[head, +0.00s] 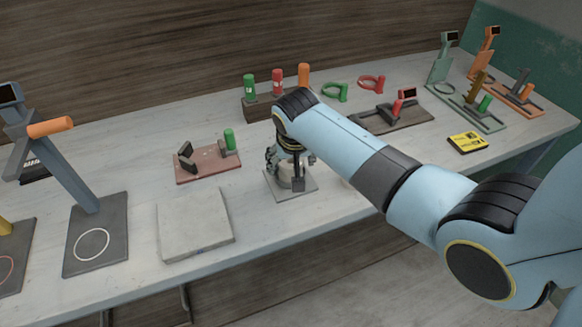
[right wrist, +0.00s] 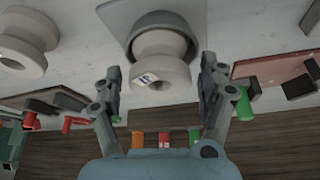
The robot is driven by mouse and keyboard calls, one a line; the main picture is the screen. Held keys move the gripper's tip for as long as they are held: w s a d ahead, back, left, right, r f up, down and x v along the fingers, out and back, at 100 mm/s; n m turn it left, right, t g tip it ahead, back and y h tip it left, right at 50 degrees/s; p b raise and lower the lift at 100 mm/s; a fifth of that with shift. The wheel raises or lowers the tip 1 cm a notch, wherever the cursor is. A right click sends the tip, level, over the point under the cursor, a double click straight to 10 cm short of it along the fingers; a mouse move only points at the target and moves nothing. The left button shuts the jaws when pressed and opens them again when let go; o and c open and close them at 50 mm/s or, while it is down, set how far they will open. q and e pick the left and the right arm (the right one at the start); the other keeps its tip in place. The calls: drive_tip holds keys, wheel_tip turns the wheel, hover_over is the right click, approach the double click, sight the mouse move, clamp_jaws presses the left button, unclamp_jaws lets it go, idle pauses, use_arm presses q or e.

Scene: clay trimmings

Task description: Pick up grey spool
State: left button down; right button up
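A pale grey-beige spool (right wrist: 162,60) with a small blue and white label shows in the right wrist view. It is at a darker grey round piece (right wrist: 150,20). My right gripper (right wrist: 160,75) is open, with one finger on each side of the spool and visible gaps between. In the head view my right gripper (head: 290,168) points down over a small grey plate (head: 308,186), and the spool there is mostly hidden by the fingers. A second pale spool (right wrist: 22,45) shows at the left of the right wrist view. My left gripper is not in view.
A flat grey slab (head: 195,224) lies left of the gripper. A reddish board (head: 208,165) with a green-handled tool is behind it. A rack (head: 262,105) with coloured handles stands at the back. A blue-grey stand (head: 70,180) is at left, a yellow box (head: 467,142) at right.

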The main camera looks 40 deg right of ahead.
drive_tip(key=c, duration=1.2)
